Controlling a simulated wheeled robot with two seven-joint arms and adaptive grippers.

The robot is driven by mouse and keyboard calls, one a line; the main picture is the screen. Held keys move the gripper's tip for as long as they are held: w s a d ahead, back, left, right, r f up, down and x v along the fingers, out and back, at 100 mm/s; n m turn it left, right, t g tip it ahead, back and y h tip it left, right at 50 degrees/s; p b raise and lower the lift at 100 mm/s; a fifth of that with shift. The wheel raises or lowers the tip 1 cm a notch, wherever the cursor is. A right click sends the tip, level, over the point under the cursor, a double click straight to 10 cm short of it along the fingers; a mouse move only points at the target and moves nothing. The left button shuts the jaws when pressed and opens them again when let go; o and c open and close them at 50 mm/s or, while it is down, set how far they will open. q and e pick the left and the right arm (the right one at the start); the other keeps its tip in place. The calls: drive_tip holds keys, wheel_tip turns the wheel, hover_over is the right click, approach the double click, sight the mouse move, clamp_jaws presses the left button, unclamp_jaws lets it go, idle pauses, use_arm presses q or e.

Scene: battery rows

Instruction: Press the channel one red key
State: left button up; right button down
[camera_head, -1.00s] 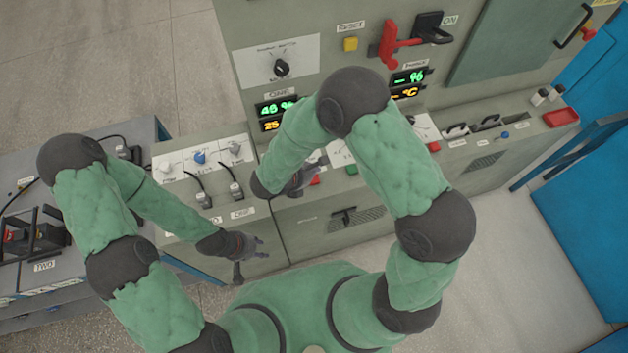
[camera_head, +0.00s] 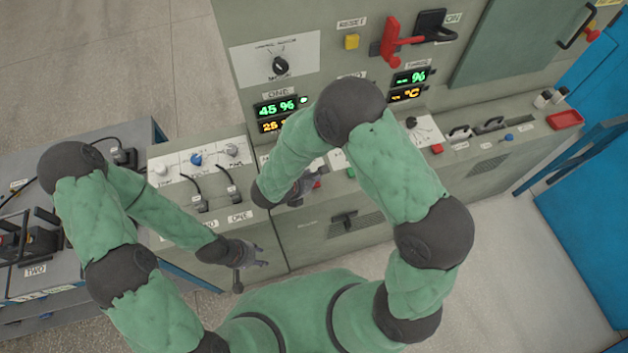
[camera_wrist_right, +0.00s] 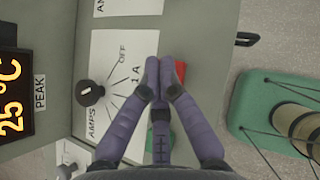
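The channel one red key (camera_wrist_right: 181,72) shows in the right wrist view beside my right gripper's tips, partly hidden by a finger. In the head view the right gripper (camera_head: 300,189) is partly behind my forearm. A green key (camera_wrist_right: 178,141) lies partly behind the fingers. My left gripper (camera_head: 250,262) looks open and empty, in front of the left cabinet.
The channel one display (camera_head: 277,114) stands above the ledge. A black amps knob (camera_wrist_right: 89,92) is left of the fingers. Another green key (camera_head: 351,172) and red key (camera_head: 437,149) lie further right. A red lever (camera_head: 397,42) juts from the panel.

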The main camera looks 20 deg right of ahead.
drive_tip(key=shift+f, duration=0.15)
idle(0.8)
drive_tip(key=shift+f+b, duration=0.25)
drive_tip(key=shift+b, duration=0.2)
drive_tip(key=shift+f+b, duration=0.45)
idle(0.5)
drive_tip(key=shift+r, duration=0.1)
drive_tip(key=shift+r+p, duration=0.6)
drive_tip(key=shift+r, duration=0.15)
drive_tip(key=shift+r+p, duration=1.8)
drive_tip(key=shift+r, duration=0.75)
